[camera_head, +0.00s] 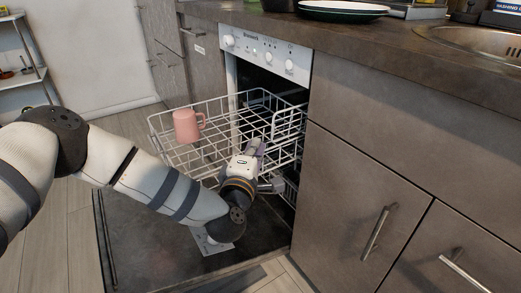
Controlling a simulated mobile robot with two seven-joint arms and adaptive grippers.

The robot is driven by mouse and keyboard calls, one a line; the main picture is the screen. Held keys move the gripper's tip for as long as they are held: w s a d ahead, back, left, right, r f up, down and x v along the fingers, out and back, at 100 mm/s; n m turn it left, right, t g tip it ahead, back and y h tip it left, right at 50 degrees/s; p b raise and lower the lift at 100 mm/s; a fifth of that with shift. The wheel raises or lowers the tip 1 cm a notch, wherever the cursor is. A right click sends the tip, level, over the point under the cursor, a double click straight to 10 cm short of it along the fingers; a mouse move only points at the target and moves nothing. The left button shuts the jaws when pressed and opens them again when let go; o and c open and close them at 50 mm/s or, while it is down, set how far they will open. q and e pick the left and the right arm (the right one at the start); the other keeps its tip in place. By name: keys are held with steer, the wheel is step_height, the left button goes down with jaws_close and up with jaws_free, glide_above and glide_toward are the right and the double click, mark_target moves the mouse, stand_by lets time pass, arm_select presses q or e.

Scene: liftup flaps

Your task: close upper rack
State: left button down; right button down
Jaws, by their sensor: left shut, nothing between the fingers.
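The upper rack (160,136) of the dishwasher is a white wire basket. It is pulled out of the machine over the lowered door (140,235). A pink mug (186,126) stands in the rack at its left part. My left arm comes in from the left, in front of the rack. My left gripper (258,147) is at the rack's front right part, near the dishwasher opening, and is shut with no object seen in it. Its fingertips are partly hidden among the wires, so contact with the rack is unclear. My right gripper is not in view.
The dishwasher's white control panel (265,52) is above the opening. Brown cabinets with metal handles (375,233) stand to the right. A dark countertop (420,45) above carries a plate (342,9) and a sink. Open floor lies to the left.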

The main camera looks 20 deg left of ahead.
mark_target(290, 133)
arm_select(q)
steer(key=shift+w+d, duration=0.4)
steer(key=shift+w, duration=0.1)
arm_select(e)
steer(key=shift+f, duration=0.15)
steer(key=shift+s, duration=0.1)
